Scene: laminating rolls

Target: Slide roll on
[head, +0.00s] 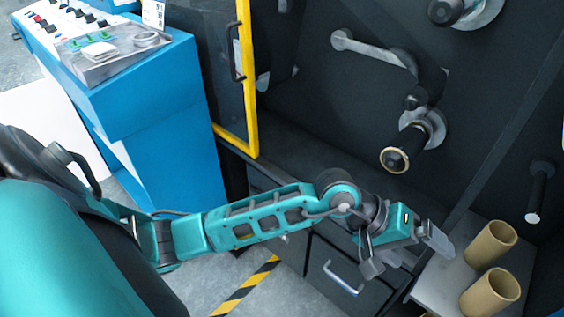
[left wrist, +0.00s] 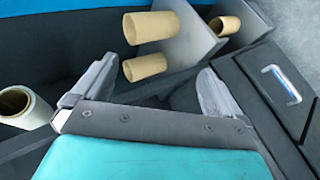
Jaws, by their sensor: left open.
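Two tan cardboard rolls, one farther back (head: 490,244) and one nearer (head: 490,293), stand on a grey shelf (head: 433,287) at the lower right of the head view. The left wrist view shows rolls ahead of the fingers (left wrist: 150,27) (left wrist: 145,67), one at the right (left wrist: 226,26) and one at the left edge (left wrist: 18,108). My left gripper (head: 408,255) is open and empty, left of the shelf in the head view, its fingers apart from the rolls. It also shows in the left wrist view (left wrist: 150,92). A dark spindle with a brass-coloured end ring (head: 395,160) sticks out of the machine, bare.
Another dark peg (head: 538,190) sticks out at the right. A lever arm (head: 375,52) is above the spindle. A yellow-framed door (head: 250,100) and a blue control console (head: 140,110) stand left. Dark drawers (head: 335,268) lie below my left arm.

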